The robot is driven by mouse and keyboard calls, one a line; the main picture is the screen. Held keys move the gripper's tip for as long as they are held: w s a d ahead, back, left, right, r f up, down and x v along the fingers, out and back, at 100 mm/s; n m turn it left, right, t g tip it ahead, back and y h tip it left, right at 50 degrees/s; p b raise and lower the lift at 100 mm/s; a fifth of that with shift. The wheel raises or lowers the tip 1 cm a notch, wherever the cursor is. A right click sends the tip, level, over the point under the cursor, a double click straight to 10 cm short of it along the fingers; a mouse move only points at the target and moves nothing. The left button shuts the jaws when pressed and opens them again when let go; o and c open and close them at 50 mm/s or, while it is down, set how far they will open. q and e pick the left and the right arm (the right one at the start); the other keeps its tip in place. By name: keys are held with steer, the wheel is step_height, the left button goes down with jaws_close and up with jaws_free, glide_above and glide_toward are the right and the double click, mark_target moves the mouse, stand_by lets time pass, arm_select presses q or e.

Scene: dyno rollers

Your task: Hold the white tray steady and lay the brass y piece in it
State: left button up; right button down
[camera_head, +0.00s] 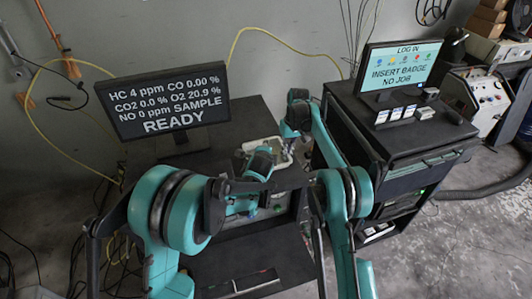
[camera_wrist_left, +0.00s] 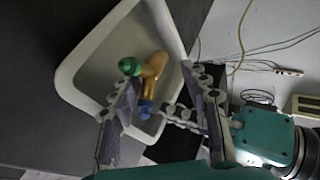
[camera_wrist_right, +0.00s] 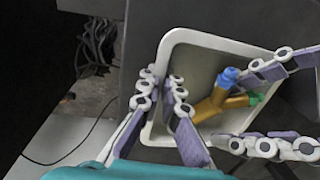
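The white tray (camera_wrist_left: 90,42) has a raised rim and rounded corners; it also shows in the right wrist view (camera_wrist_right: 215,38). The brass y piece (camera_wrist_left: 153,70), with a green and a blue end, lies inside the tray; the right wrist view shows it too (camera_wrist_right: 220,101). My left gripper (camera_wrist_left: 158,80) is open over the tray, its fingers apart on either side of the piece, with no clear contact. My right gripper (camera_wrist_right: 164,82) is shut on the tray's rim, one finger on each side of the wall. In the head view, my arms partly hide the tray.
A monitor reading READY (camera_head: 160,103) stands behind the tray to the left. A dark cabinet with a login screen (camera_head: 400,66) stands at the right, close to my right arm. Loose cables (camera_wrist_right: 95,45) hang beyond the tray.

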arm_select(q)
steer(key=d+v, duration=0.1)
steer(key=v, duration=1.1)
steer(key=shift+a, duration=0.45)
arm_select(e)
steer(key=c, duration=1.6)
jaws_free()
steer(key=shift+c, duration=0.2)
